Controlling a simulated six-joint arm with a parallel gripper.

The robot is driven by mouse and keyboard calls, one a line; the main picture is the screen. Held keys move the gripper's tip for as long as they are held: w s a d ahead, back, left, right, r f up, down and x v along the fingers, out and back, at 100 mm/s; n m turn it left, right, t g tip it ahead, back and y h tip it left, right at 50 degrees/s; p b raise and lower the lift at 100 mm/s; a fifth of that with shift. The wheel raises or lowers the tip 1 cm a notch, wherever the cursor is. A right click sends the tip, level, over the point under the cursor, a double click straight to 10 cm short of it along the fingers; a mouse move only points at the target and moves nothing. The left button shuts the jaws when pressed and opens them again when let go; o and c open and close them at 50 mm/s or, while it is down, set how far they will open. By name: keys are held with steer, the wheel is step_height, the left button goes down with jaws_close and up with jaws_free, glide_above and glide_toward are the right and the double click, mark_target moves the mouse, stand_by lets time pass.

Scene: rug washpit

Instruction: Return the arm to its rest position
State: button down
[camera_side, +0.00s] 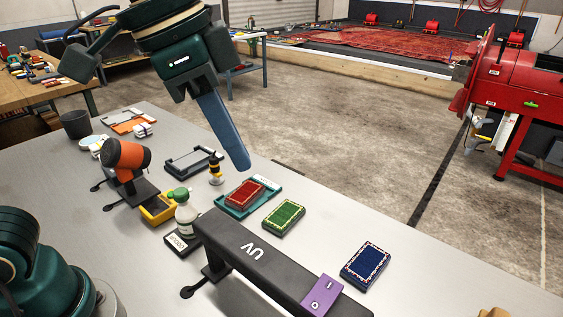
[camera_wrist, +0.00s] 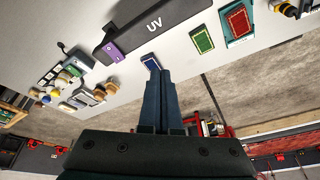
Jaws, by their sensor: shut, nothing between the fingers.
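My gripper (camera_side: 242,165) is up in the air over the table in the side view, its blue fingers closed together and empty. The fingers point down and slightly right, above the area behind the red rug sample. In the wrist view my gripper (camera_wrist: 160,72) also shows its fingers together, with nothing held. The arm's upper links reach in from the top of the side view, and my dark green base part shows at the lower left.
On the grey table (camera_side: 432,283) are a red rug sample (camera_side: 245,194) on a teal tray (camera_side: 262,204), a green one (camera_side: 284,214), a blue one (camera_side: 365,266), a black UV bar (camera_side: 262,262), a white-green bottle (camera_side: 186,217) and an orange-black device (camera_side: 127,158). A red machine (camera_side: 515,85) stands right.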

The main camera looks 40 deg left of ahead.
steer(key=s+a+f+n+t+y, duration=0.1)
steer(key=s+a+f+n+t, duration=0.1)
steer(key=s+a+f+n, duration=0.5)
steer(key=a+f, duration=0.2)
steer(key=a, duration=0.1)
steer(key=shift+s+f+y, duration=0.2)
steer(key=shift+f+y, duration=0.05)
steer(key=shift+y, duration=0.15)
stand_by(0.4)
